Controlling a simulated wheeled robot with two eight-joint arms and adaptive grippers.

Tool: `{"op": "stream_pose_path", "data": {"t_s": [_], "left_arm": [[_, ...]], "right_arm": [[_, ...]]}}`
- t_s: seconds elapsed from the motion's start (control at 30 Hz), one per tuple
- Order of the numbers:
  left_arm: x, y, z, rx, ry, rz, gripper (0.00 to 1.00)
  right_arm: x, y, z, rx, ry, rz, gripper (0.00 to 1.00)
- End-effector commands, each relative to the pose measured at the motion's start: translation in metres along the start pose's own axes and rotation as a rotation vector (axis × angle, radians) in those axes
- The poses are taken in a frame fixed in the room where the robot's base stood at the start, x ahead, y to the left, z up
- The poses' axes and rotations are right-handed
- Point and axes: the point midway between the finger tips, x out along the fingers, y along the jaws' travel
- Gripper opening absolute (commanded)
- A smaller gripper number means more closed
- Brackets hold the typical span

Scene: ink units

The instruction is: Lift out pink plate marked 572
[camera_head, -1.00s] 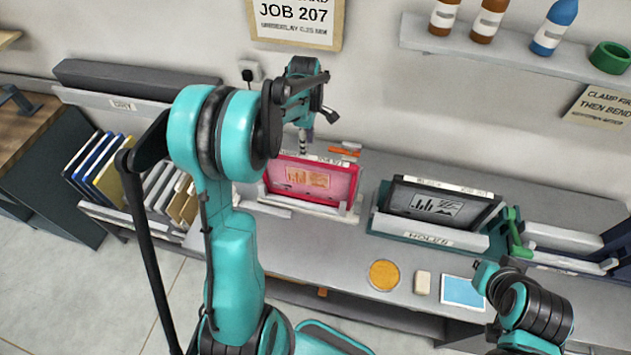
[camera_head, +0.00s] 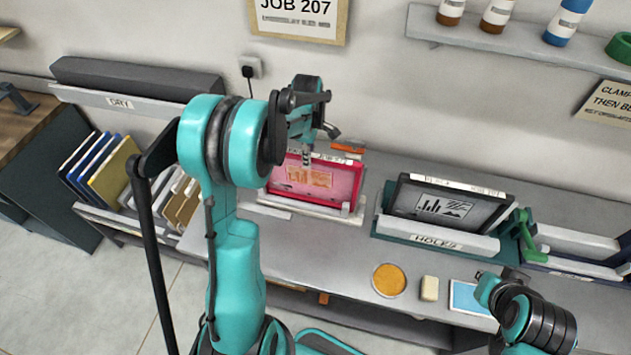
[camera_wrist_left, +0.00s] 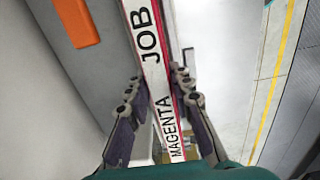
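The pink plate (camera_head: 340,185) stands upright in a pale holder on the bench, with a white label strip along its top edge. In the left wrist view the label (camera_wrist_left: 153,60) reads "JOB" and "MAGENTA"; I cannot read 572. My left gripper (camera_head: 306,160) is at the plate's top edge, left of its middle. In the left wrist view its two fingers (camera_wrist_left: 160,115) are spread on either side of the edge, with some gap visible; contact is unclear. The arm hides part of the plate's left side.
A black framed plate (camera_head: 447,208) stands in a "HOLES" holder (camera_head: 437,241) to the right. An orange block (camera_head: 348,147) lies behind the pink plate. An orange disc (camera_head: 389,281), a pale block (camera_head: 429,289) and a blue sheet (camera_head: 470,298) lie in front. Racked plates (camera_head: 100,170) are at left.

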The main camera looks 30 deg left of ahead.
Motion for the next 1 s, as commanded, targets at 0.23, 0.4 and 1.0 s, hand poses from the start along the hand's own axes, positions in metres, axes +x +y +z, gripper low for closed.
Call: {"op": "stream_pose_path", "data": {"t_s": [0.23,0.4,1.0], "left_arm": [[-0.002,0.0,0.0,0.0,0.0,0.0,0.0],[-0.021,0.0,0.0,0.0,0.0,0.0,0.0],[-0.097,0.0,0.0,0.0,0.0,0.0,0.0]], "right_arm": [[-0.001,0.0,-0.001,0.0,0.0,0.0,0.0],[-0.011,0.0,-0.008,0.0,0.0,0.0,0.0],[-0.048,0.0,-0.034,0.0,0.0,0.0,0.0]]}}
